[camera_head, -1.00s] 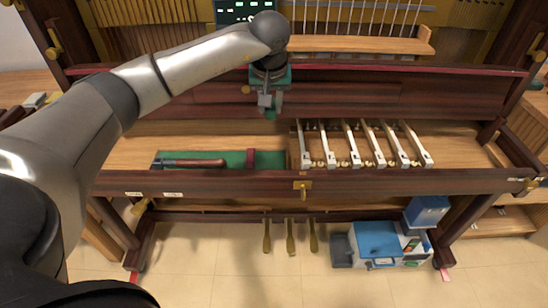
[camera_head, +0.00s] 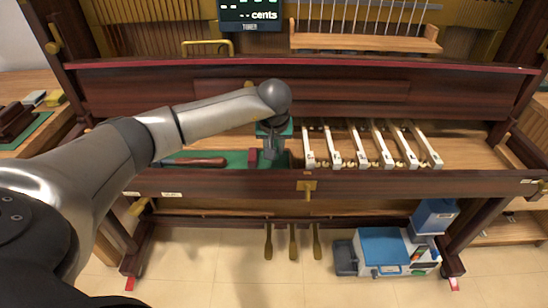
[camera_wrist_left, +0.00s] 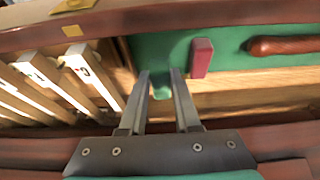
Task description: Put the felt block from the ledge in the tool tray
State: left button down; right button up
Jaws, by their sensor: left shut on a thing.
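My left gripper (camera_head: 270,152) hangs low over the right end of the green-lined tool tray (camera_head: 236,157). In the left wrist view the gripper (camera_wrist_left: 161,76) is shut on a small green felt block (camera_wrist_left: 161,89), whose colour blends with the tray lining (camera_wrist_left: 228,60) behind it. Whether the block touches the tray floor I cannot tell. A dark red block (camera_head: 253,159) lies in the tray just left of the gripper; it also shows in the left wrist view (camera_wrist_left: 202,57). A tool with a brown wooden handle (camera_head: 205,162) lies further left in the tray. My right gripper is out of view.
Several white-fronted piano keys (camera_head: 360,158) stand just right of the tray. A dark wooden front rail (camera_head: 380,182) runs before it, and a dark red-brown ledge (camera_head: 400,92) runs behind. A blue and white case (camera_head: 385,247) sits on the floor.

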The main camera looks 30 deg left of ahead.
pick_arm(q)
jog(key=shift+f+b, duration=0.4)
jog(key=shift+f, duration=1.1)
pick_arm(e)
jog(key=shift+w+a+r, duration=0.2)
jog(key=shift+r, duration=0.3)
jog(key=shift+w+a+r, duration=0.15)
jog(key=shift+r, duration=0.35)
pick_arm(q)
jog(key=shift+f, duration=0.1)
jog(key=c, duration=1.1)
grip_release()
jog(key=o, duration=0.5)
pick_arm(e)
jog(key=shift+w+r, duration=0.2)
pick_arm(q)
jog(key=shift+r, duration=0.25)
jog(key=shift+p+v, duration=2.25)
jog(key=shift+v, duration=3.7)
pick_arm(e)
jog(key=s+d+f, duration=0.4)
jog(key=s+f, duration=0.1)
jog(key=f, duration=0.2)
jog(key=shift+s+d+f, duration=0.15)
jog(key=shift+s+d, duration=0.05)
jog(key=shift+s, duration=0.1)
